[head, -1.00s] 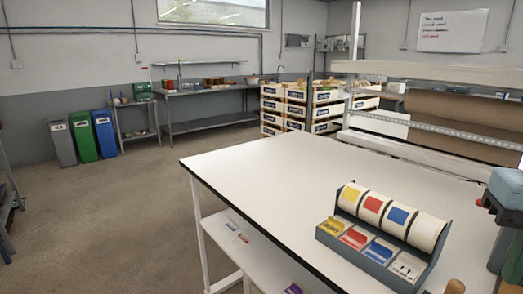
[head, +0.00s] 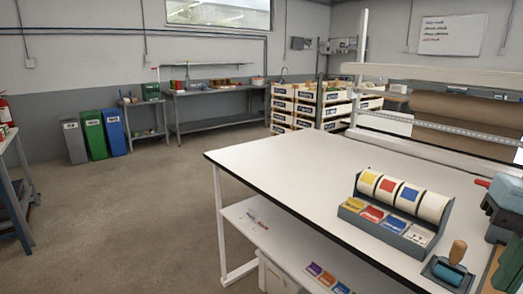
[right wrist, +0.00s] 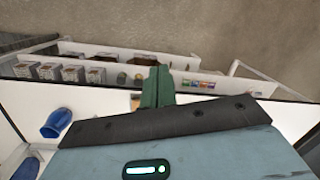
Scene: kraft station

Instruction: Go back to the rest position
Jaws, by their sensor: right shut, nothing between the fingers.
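My right gripper (head: 513,262) is at the right edge of the head view, partly cut off, over the right part of the white table (head: 290,170). Its blue-grey body and green fingers show. In the right wrist view its green fingers (right wrist: 156,86) are together with nothing between them. My left gripper is in neither view.
A label dispenser (head: 397,208) with coloured rolls stands on the table. A wooden-handled stamp (head: 455,257) is near the gripper. In the right wrist view a blue object (right wrist: 57,122) lies left of the gripper. Bins (head: 94,134) and crates (head: 297,105) stand beyond; open floor lies left.

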